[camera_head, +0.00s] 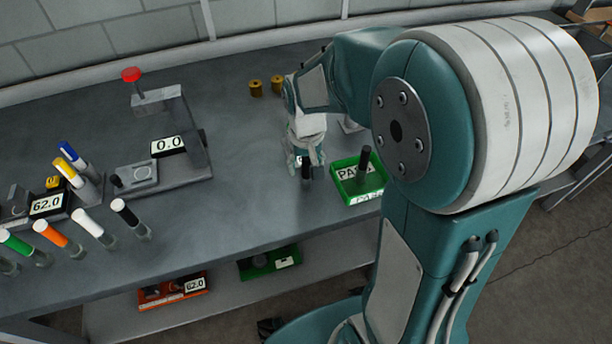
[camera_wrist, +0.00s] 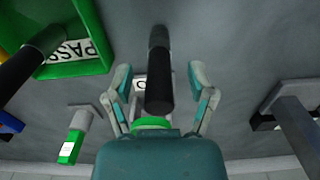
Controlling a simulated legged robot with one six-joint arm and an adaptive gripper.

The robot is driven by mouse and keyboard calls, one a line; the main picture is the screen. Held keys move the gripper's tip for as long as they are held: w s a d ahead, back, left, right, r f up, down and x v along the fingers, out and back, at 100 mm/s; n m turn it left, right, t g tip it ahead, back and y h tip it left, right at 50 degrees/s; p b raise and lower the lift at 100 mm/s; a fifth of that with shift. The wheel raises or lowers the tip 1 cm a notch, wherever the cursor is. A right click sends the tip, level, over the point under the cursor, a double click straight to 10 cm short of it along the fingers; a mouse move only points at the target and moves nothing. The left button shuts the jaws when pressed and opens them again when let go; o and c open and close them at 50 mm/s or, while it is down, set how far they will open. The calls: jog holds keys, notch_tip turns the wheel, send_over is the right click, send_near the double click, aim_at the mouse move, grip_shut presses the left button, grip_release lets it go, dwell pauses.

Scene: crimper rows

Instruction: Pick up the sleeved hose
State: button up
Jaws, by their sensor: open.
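A dark sleeved hose (camera_head: 306,170) stands roughly upright on the bench, just left of the green PASS tray. In the wrist view the same hose (camera_wrist: 159,88) lies between the two fingers, black with a greyer far end. My gripper (camera_head: 305,157) is low over the hose and points down. In the wrist view my gripper (camera_wrist: 160,74) is open, with a finger on each side of the hose and a visible gap on both sides. The hose's upper end is partly hidden by my gripper in the head view.
The green PASS tray (camera_head: 345,198) holds another dark hose (camera_head: 364,160). A crimper press with a red knob (camera_head: 131,74) and a 0.0 display (camera_head: 169,145) stand left. Several colour-capped hoses stand far left. Two brass pieces (camera_head: 256,88) lie behind. Bench between press and gripper is clear.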

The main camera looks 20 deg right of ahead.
grip_shut()
dwell(0.3)
